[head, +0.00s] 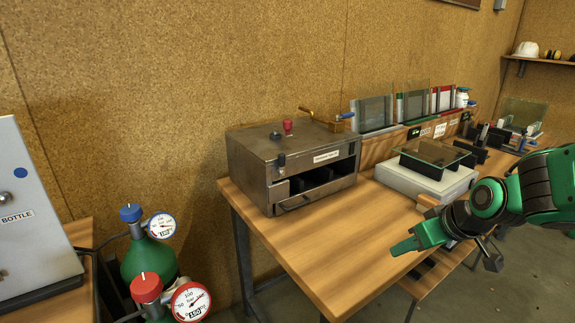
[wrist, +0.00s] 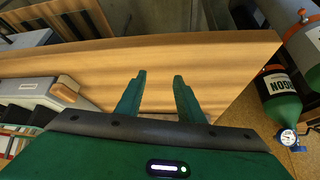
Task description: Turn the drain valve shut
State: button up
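No part is marked as the drain valve, and I cannot tell which one it is. A grey metal box (head: 285,170) on the table carries a red knob (head: 288,127), a dark round cap (head: 275,135) and a brass crank with a blue grip (head: 325,121). Two green bottles on the left have a blue knob (head: 130,213) and a red knob (head: 146,288). My gripper (head: 398,248) is above the table's front right edge, apart from all of these. In the wrist view my gripper (wrist: 160,75) shows two separated fingers with nothing between them.
The wooden table (head: 330,245) is bare in front of the box. A pale unit (head: 410,182) bearing a glass plate (head: 433,152) stands right of the box. Racks with framed glass (head: 412,105) stand behind. A bottle gauge (wrist: 288,137) shows at right in the wrist view.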

jog(key=w+a+r+n+t+y, duration=0.2)
jog(key=w+a, duration=0.2)
jog(key=a, duration=0.3)
jog(key=w+a+r+n+t+y, duration=0.1)
jog(key=w+a+n+y, duration=0.2)
jog(key=a, duration=0.5)
jog(key=m+t+y, duration=0.2)
jog(key=t+y, duration=0.1)
jog(key=t, duration=0.3)
send_near(283, 161)
jog(key=x, duration=0.8)
jog(key=shift+c, duration=0.6)
grip_shut()
jog(key=shift+a+r, duration=0.1)
